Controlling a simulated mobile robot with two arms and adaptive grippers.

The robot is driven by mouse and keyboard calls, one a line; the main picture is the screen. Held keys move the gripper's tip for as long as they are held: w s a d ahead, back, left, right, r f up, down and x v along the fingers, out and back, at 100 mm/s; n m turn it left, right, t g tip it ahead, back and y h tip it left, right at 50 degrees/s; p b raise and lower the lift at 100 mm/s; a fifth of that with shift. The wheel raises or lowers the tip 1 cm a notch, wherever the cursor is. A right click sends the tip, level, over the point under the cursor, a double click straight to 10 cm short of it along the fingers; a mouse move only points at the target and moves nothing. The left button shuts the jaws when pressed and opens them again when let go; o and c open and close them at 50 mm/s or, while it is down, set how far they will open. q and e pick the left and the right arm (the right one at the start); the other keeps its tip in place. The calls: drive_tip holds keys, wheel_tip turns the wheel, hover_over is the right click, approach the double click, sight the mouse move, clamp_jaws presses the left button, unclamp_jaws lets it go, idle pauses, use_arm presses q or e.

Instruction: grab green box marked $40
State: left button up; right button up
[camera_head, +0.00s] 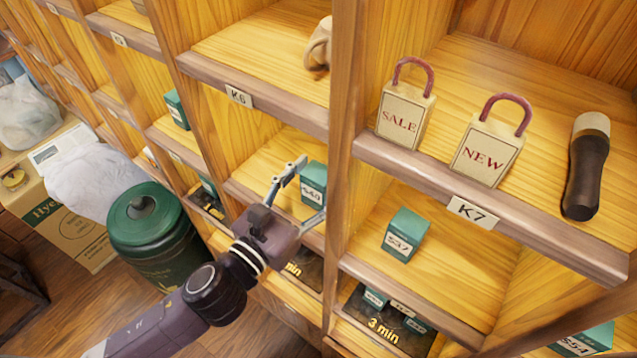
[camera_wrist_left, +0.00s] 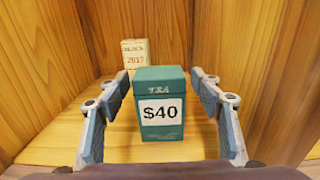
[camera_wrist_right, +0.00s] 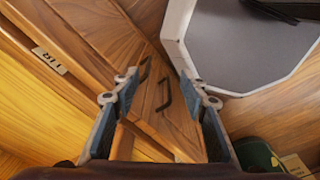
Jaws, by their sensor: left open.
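The green box marked $40 (camera_wrist_left: 161,85) stands upright on a wooden shelf, its label facing the left wrist camera. It also shows in the head view (camera_head: 314,178), in the compartment below the K6 tag. My left gripper (camera_head: 311,188) reaches into that compartment, open, with its fingertips on either side of the box. In the left wrist view, the fingers (camera_wrist_left: 160,79) flank the box with a small gap on each side. My right gripper (camera_wrist_right: 159,78) is open and empty in the right wrist view, with cabinet drawers behind it.
A cream box marked 2017 (camera_wrist_left: 134,54) stands behind the green box. A wooden divider (camera_head: 345,150) separates this compartment from the one holding a green $57 box (camera_head: 405,236). SALE (camera_head: 403,112) and NEW (camera_head: 486,150) lock-shaped signs stand above. A green canister (camera_head: 158,240) is at lower left.

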use_arm(q)
drive_tip(key=shift+c, duration=0.5)
drive_tip(key=c, duration=1)
drive_tip(key=shift+c, duration=0.8)
drive_tip(key=shift+r, duration=0.1)
